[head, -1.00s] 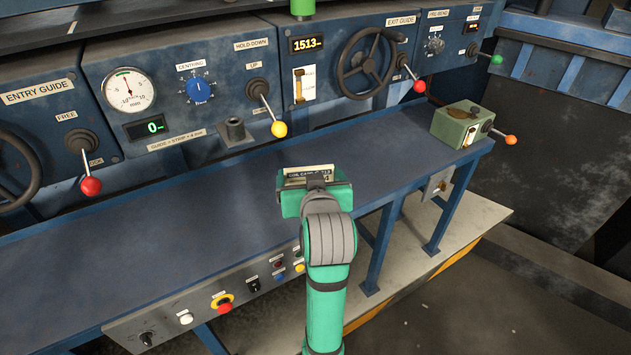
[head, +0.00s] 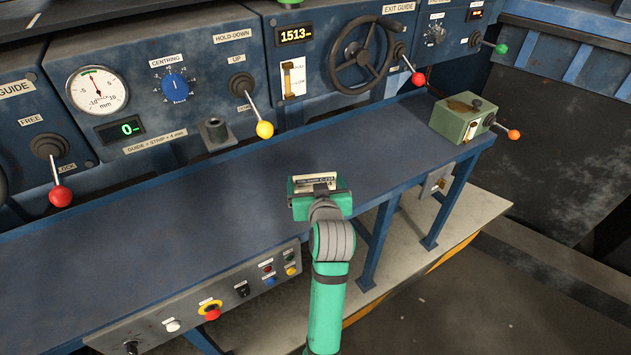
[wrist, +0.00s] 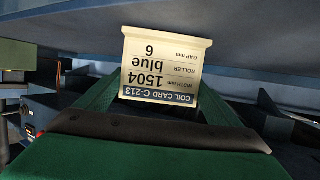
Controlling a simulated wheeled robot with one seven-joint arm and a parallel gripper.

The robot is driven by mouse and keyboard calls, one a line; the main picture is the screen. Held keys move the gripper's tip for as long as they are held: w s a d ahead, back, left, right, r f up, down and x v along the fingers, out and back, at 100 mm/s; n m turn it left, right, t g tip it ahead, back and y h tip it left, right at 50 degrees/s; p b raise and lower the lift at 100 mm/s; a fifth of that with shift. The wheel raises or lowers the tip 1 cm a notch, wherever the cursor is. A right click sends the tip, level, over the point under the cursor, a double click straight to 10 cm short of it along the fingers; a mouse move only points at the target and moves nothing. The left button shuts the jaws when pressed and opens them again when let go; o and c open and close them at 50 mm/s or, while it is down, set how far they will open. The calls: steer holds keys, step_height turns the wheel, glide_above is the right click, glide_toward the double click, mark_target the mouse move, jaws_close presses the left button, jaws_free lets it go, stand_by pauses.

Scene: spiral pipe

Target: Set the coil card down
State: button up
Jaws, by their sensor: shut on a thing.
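The coil card (head: 316,181) is a small cream plate with a dark blue band. In the wrist view the card (wrist: 163,62) reads upside down: C-213, width 1504, blue, gap 6. My gripper (head: 318,190) is shut on the card's banded end, and the rest of it sticks out beyond the fingers. In the head view card and gripper appear over the front part of the blue bench top (head: 230,200). I cannot tell the exact height of the card above the bench.
A green box with an orange-knobbed lever (head: 462,122) stands at the bench's right end. A grey socket (head: 216,132) and the yellow-knobbed hold-down lever (head: 264,128) are at the back. A button panel (head: 215,305) hangs on the front. The bench between is clear.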

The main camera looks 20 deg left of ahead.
steer(key=shift+s+a+f, duration=0.1)
steer(key=shift+f, duration=0.1)
steer(key=shift+d, duration=0.2)
steer(key=shift+f, duration=0.1)
steer(key=o, duration=0.9)
